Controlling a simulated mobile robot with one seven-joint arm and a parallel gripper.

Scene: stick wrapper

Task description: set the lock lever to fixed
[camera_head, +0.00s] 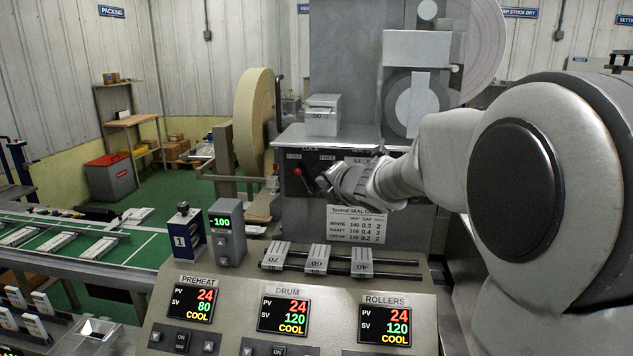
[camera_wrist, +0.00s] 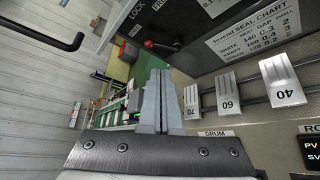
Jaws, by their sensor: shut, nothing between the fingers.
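The lock lever has a red knob (camera_head: 297,171) and sits on the dark lock panel (camera_head: 296,188) below the FIXED and FREE labels. In the head view the knob is at the left, below the FIXED label, with the arm of the lever running down and right from it. The red knob also shows in the wrist view (camera_wrist: 148,44), beyond my fingertips. My gripper (camera_head: 322,184) is in front of the panel, right of the knob, and hides part of the panel. In the wrist view my gripper (camera_wrist: 161,76) is shut and empty, apart from the knob.
Sliding weights (camera_head: 318,257) on rails and the controller displays (camera_head: 283,314) lie below my gripper. A seal chart (camera_head: 356,224) is on the machine front. A large paper roll (camera_head: 254,122) stands left of the panel. A green conveyor (camera_head: 70,245) is at left.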

